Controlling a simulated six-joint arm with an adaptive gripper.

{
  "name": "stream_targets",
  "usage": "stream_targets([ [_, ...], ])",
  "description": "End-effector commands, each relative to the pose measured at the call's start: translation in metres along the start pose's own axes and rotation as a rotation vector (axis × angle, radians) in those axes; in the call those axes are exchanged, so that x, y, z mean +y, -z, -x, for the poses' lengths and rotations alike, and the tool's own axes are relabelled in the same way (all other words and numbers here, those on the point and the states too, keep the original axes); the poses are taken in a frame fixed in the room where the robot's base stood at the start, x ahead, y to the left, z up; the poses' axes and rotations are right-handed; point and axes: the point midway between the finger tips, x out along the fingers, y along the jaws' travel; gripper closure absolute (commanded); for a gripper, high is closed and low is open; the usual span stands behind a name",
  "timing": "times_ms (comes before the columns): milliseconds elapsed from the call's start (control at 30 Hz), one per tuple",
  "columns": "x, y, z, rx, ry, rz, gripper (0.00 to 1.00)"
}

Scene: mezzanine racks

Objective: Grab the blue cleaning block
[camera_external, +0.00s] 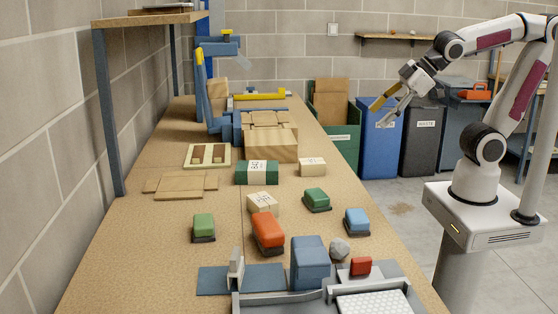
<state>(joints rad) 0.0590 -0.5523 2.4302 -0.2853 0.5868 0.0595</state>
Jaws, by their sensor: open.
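The blue cleaning block (357,219) sits on a dark base near the right edge of the workbench, in the front half. It looks like a small blue block with a dark underside. My gripper (381,107) is open and empty. It is raised well above and beyond the block, off the right side of the bench, in front of the blue bin in the picture. Nothing hides the block.
Similar blocks stand nearby: green (317,198), orange-red (267,230) and another green (204,226). A grey stone-like lump (340,247) and a larger blue block (309,265) are in front. Cartons (262,202) lie behind. Bins (380,150) stand beyond the bench (150,255).

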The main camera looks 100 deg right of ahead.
Motion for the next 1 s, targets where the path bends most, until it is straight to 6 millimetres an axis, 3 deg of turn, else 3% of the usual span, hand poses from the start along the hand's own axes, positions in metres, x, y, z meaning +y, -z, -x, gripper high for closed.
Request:
stream_targets([
  [200, 0.024, 0.053, -0.03, 0.106, -0.071, 0.103, 0.44],
  [467, 0.034, 0.11, -0.065, 0.232, -0.094, 0.247, 0.44],
  [700, 0.024, 0.151, -0.1, 0.338, -0.054, 0.39, 0.44],
  [1000, -0.008, 0.177, -0.145, 0.45, 0.077, 0.559, 0.44],
])
